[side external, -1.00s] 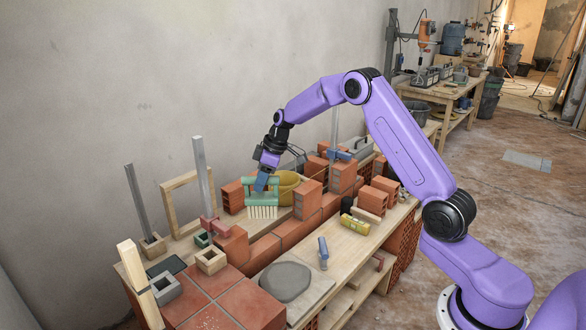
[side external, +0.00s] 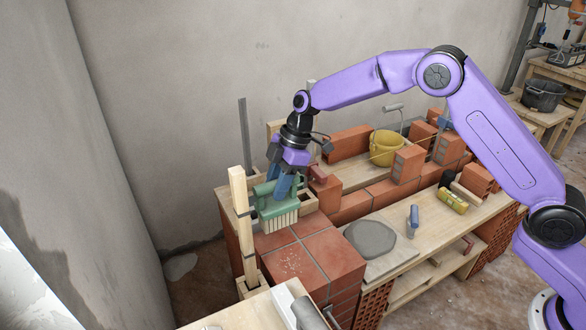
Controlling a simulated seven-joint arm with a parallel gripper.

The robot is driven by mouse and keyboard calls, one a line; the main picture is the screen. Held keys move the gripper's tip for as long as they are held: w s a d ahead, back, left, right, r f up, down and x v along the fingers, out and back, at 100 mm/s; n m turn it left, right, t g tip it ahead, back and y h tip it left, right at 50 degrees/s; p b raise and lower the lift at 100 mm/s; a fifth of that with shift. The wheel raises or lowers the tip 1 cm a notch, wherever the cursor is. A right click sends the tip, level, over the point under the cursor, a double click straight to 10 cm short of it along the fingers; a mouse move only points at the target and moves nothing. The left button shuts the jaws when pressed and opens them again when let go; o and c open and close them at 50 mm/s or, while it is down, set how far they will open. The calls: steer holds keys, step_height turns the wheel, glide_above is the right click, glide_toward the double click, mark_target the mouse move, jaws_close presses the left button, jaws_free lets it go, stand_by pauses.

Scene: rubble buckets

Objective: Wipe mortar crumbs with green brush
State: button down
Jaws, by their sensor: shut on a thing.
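My gripper (side external: 281,187) is shut on the green brush (side external: 270,208) and holds it upright with its pale bristles pointing down. The brush is at the back edge of the red tiled brick top (side external: 322,250). I cannot tell whether the bristles touch the tiles. Small pale mortar crumbs (side external: 292,268) lie on the tiles, in front of the brush. The brush hides part of what is behind it.
A wooden post (side external: 241,220) stands close left of the brush. A grey mortar patch (side external: 370,238), a blue-handled tool (side external: 413,218), a yellow bucket (side external: 385,147) and brick walls lie further right.

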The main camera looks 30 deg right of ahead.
mark_target(281, 217)
steer(key=shift+w+d+f, duration=0.1)
steer(key=shift+d+f, duration=0.05)
steer(key=shift+f, duration=0.9)
steer(key=shift+d+f, duration=0.1)
steer(key=shift+f, duration=0.95)
step_height(281, 217, down, 6)
steer(key=shift+f, duration=0.5)
steer(key=s, duration=0.8)
steer(key=shift+s, duration=0.3)
steer(key=shift+f, duration=0.5)
